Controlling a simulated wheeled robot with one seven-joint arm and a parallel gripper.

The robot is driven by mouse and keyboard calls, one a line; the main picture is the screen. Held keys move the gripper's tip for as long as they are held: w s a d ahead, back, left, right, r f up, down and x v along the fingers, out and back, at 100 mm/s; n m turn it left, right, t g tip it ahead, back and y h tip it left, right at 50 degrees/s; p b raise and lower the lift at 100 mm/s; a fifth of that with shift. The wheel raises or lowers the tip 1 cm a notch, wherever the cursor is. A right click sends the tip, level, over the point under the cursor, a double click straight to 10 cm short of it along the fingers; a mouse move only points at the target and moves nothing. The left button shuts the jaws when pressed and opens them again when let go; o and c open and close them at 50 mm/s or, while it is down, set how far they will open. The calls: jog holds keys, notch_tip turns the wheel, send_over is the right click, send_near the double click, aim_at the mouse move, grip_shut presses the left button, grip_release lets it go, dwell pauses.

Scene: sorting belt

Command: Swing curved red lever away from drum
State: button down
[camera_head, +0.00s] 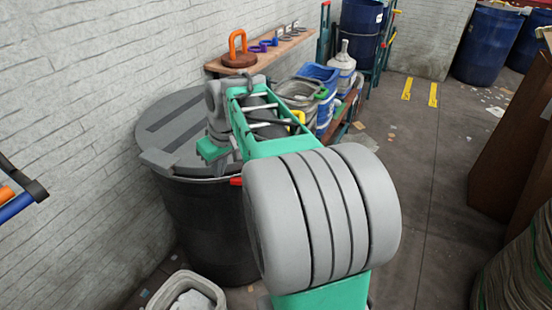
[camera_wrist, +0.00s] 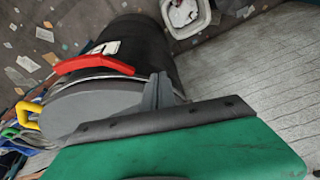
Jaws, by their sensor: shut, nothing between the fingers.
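The black drum (camera_head: 205,230) stands by the wall with a grey lid (camera_head: 165,125) on top. It also shows in the wrist view (camera_wrist: 150,55), where the curved red lever (camera_wrist: 95,64) lies along its rim. In the head view only a small red end of the lever (camera_head: 236,181) shows; my arm hides the rest. My gripper (camera_wrist: 163,90) is shut and empty, over the lid edge near the wall side. A visible gap separates its fingers from the lever's near end in the wrist picture.
A pale bin with paper (camera_head: 218,292) stands in front of the drum. Behind it are a shelf with an orange-handled tool (camera_head: 238,52), blue containers (camera_head: 322,75) and a white jug (camera_head: 343,62). The brick wall (camera_head: 70,120) is close on the left.

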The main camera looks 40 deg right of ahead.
jog(key=d+f, duration=0.1)
jog(key=d, duration=1.1)
jog(key=d+f, duration=0.2)
jog(key=d, duration=1)
jog(key=shift+w+d+f+n+t, duration=0.3)
jog(key=x, duration=1)
jog(key=shift+p, duration=0.3)
jog(key=shift+s, duration=0.15)
